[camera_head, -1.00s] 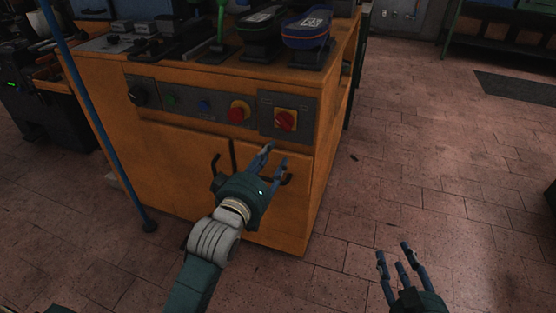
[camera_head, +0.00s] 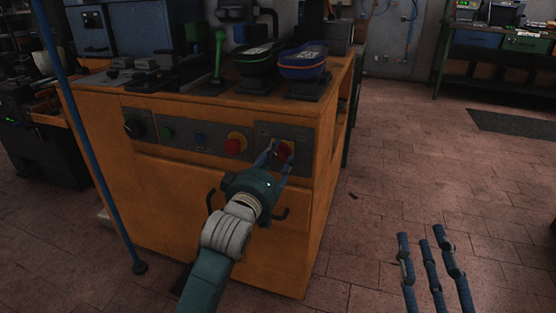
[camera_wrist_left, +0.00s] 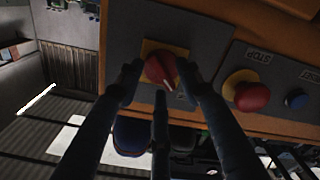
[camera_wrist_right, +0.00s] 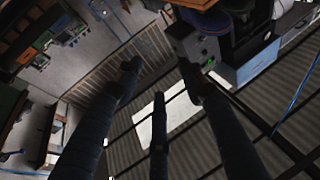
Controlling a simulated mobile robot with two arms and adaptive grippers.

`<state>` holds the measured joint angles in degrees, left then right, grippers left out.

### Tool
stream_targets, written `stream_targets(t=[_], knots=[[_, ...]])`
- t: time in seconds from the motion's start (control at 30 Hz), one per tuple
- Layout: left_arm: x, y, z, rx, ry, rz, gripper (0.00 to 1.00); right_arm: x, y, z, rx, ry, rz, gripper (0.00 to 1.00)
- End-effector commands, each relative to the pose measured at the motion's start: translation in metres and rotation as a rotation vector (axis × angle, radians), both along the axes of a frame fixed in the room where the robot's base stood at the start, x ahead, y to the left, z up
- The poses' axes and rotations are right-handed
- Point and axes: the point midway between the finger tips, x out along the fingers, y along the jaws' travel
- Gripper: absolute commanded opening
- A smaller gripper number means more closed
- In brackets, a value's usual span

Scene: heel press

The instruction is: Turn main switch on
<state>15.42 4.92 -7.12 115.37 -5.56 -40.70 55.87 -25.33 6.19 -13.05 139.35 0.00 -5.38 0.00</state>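The main switch is a red rotary knob (camera_head: 284,151) on a yellow plate, at the right end of the grey control panel on the orange press cabinet. In the left wrist view the knob (camera_wrist_left: 161,69) shows between my fingertips, with its pointer tilted down to the right. My left gripper (camera_head: 277,153) is at the switch with its fingers open around the knob; it also shows in the left wrist view (camera_wrist_left: 160,80). I cannot tell whether a finger touches the knob. My right gripper (camera_head: 424,240) is open and empty over the floor at the right.
Left of the switch on the panel are a red stop button (camera_head: 236,143), a blue button (camera_head: 199,138), a green button (camera_head: 167,132) and a black knob (camera_head: 134,127). Cabinet handles sit below. The brick floor (camera_head: 400,200) at right is clear.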

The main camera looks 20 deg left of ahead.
Motion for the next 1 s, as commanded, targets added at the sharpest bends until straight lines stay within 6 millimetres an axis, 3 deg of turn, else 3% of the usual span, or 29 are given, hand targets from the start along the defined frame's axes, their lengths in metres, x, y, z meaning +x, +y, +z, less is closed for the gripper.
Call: stream_targets(t=[0.4,0.6,0.87,1.0], knots=[[0.006,0.000,0.000,0.000,0.000,0.000,0.36,-0.003,0.000,0.009,0.011,-0.039,0.002,0.40],[0.006,0.000,0.000,0.001,0.000,0.000,0.00,-0.003,0.000,0.009,0.010,-0.039,0.002,0.40],[0.006,0.000,0.000,0.006,0.001,0.000,0.00,-0.002,0.000,0.007,0.008,-0.027,0.001,0.40],[0.006,0.000,0.000,0.027,0.002,0.000,0.00,0.003,-0.001,-0.013,-0.016,0.064,-0.003,0.40]])
